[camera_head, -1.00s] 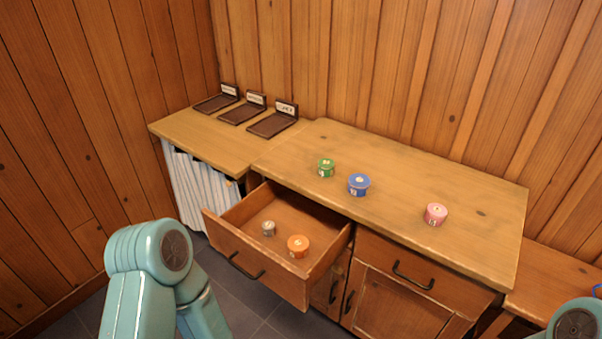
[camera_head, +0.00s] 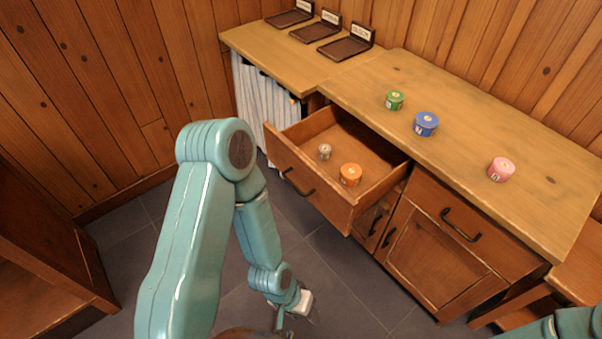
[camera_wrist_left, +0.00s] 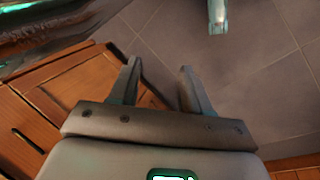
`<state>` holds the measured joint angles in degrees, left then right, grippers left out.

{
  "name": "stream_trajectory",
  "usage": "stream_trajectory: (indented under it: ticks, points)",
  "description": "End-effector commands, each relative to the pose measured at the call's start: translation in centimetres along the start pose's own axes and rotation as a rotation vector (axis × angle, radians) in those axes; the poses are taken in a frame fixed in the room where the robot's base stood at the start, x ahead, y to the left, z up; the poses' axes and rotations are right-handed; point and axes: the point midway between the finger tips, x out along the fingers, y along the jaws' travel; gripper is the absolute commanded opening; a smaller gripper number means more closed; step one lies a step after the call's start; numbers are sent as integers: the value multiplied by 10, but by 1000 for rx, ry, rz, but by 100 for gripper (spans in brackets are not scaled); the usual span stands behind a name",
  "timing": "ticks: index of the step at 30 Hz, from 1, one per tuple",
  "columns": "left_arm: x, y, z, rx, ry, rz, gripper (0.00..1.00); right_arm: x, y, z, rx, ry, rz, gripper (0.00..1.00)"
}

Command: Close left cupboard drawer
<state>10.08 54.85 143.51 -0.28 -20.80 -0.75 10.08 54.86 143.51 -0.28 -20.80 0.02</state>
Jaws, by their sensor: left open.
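The left cupboard drawer (camera_head: 318,190) is pulled well out of the cupboard in the head view. A small grey-brown spool (camera_head: 325,151) and an orange spool (camera_head: 350,174) stand inside it. Its dark handle (camera_head: 297,183) is on the front panel. My left arm reaches down in front of the drawer, with its wrist low over the floor and apart from the drawer front. In the left wrist view my left gripper (camera_wrist_left: 160,85) is open, with nothing between its fingers. My right gripper is out of view; only part of that arm shows at the lower right.
Green (camera_head: 395,100), blue (camera_head: 426,124) and pink (camera_head: 501,169) spools stand on the cupboard top (camera_head: 460,135). Three dark labelled trays (camera_head: 346,48) stand on the left counter. A wooden unit (camera_head: 45,250) stands at the left. Grey floor (camera_head: 345,285) lies open before the drawer.

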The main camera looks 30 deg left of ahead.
Motion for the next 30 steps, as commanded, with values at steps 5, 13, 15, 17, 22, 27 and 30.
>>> stream_trajectory:
  ticks: [5, 13, 15, 17, 22, 27, 30]
  points:
    - [0, 14, -4, 436, 11, 67, 0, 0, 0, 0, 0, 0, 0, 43]
    - [-47, 13, -110, 1645, 379, -27, 0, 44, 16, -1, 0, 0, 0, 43]
    - [-71, -3, -140, 1915, 456, -176, 0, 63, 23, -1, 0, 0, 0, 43]
    - [-95, -20, -161, 2083, 492, -322, 0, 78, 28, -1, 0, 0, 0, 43]
    - [-151, -57, -190, 2188, 522, -617, 0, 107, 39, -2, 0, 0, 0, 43]
    - [-167, -73, -195, 2149, 531, -700, 0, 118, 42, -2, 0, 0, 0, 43]
    - [-159, -72, -200, 2147, 530, -694, 0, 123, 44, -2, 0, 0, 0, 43]
